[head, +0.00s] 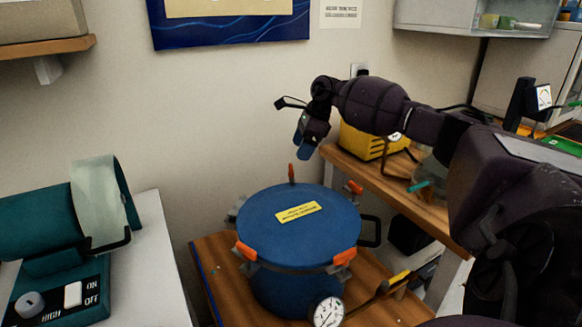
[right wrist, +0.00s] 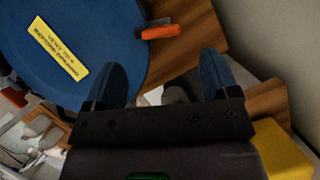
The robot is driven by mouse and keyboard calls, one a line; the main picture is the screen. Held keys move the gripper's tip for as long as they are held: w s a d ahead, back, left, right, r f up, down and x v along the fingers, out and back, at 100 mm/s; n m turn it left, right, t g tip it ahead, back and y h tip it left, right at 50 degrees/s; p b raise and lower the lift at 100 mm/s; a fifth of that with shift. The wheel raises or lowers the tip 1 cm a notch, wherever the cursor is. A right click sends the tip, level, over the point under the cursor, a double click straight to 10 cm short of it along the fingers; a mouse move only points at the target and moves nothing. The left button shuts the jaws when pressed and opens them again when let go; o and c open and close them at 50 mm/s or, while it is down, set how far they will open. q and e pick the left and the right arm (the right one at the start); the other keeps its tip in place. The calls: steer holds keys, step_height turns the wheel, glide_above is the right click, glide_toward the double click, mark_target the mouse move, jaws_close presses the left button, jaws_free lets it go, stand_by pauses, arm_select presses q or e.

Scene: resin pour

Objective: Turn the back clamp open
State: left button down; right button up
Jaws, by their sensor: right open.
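The blue pot (head: 262,216) stands with its blue lid on. Orange-handled clamps sit around the rim. The back clamp (head: 291,172) points up and away at the rim's wall side. It appears to be the orange handle (right wrist: 160,32) beyond my fingers in the right wrist view. Other clamps are at the right (head: 354,187), front left (head: 245,251) and front right (head: 344,257). My right gripper (head: 305,150) hangs above and slightly right of the back clamp, apart from it. Its fingers (right wrist: 167,75) are open with no clamp between them. My left gripper is out of view.
The pot stands on a wooden surface (head: 213,256) close to the wall. A pressure gauge (head: 327,312) is at its front. A yellow box (head: 362,141) sits on a wooden bench behind right. A teal machine (head: 42,232) stands on the left table.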

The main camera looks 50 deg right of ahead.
mark_target(292, 167)
steer(key=x, duration=0.7)
steer(key=shift+b, duration=0.3)
steer(key=shift+r, duration=0.1)
steer(key=c, duration=0.9)
